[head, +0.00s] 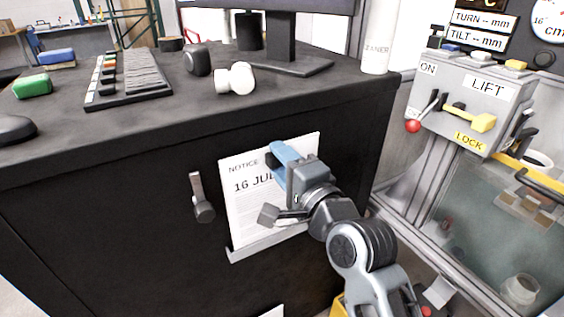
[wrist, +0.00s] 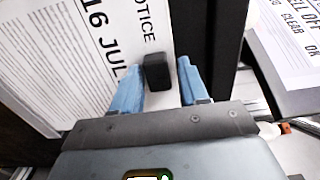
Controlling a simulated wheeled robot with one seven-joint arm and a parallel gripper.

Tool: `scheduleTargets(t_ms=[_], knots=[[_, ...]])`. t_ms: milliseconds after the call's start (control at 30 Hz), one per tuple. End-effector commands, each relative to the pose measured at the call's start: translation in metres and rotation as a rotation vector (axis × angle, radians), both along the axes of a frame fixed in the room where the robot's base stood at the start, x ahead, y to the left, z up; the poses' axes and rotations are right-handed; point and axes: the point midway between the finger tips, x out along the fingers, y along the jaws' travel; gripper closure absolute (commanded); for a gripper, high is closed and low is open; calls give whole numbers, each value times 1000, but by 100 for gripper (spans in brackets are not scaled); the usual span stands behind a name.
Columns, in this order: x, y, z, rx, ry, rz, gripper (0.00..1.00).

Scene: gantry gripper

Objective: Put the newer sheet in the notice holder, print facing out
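A white sheet (head: 250,205) headed NOTICE, with a date starting 16 JUL, stands print outward against the black desk's front. Its lower edge is at the grey ledge of the notice holder (head: 262,244). The sheet also shows in the wrist view (wrist: 75,50). My gripper (head: 277,152) is in front of the sheet's upper part and hides the rest of the date. In the wrist view its blue fingers (wrist: 160,85) are apart, with a small black block (wrist: 157,72) between them, nearer the left finger. I cannot tell whether they touch it. No second dated sheet is readable.
A dark handle (head: 202,200) sticks out left of the sheet. The desk top (head: 150,125) holds a keyboard, a monitor and a white bottle. A lift control box (head: 475,95) with levers stands at right. A white corner (head: 272,312) shows low down.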

Motion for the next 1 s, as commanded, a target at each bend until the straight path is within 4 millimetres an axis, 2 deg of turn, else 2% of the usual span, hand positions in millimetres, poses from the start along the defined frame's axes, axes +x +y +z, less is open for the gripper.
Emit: scheduleTargets(t_ms=[133,433,800,1000], knots=[[0,0,0,0,0,0,44],[-4,-3,-1,0,1,-1,44],[-49,-34,-2,1,2,-2,44],[-63,-43,-1,0,0,0,44]])
